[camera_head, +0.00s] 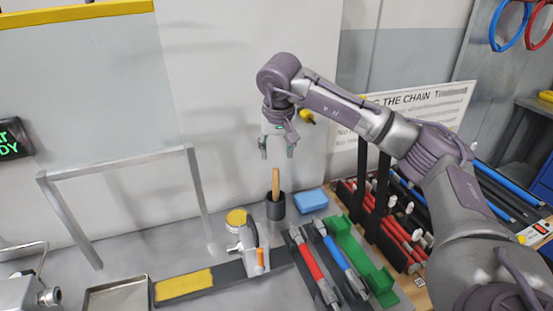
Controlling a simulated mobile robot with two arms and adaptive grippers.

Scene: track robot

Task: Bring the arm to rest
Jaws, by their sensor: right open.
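My right arm (340,103) comes in from the right side and bends down at its wrist. My right gripper (277,152) is open and empty, pointing down with its two teal-tipped fingers apart. It hangs above a wooden handle (276,184) that stands upright in a dark cup (275,207) on the bench. The fingertips appear clear of the handle, with a gap between. My left gripper is not in view.
A blue block (311,200) lies right of the cup. Red-handled (308,262) and blue-handled (341,259) tools lie beside a green holder (362,262). A grey metal frame (119,163) stands at left, with a tray (117,298) in front. A wall rises behind.

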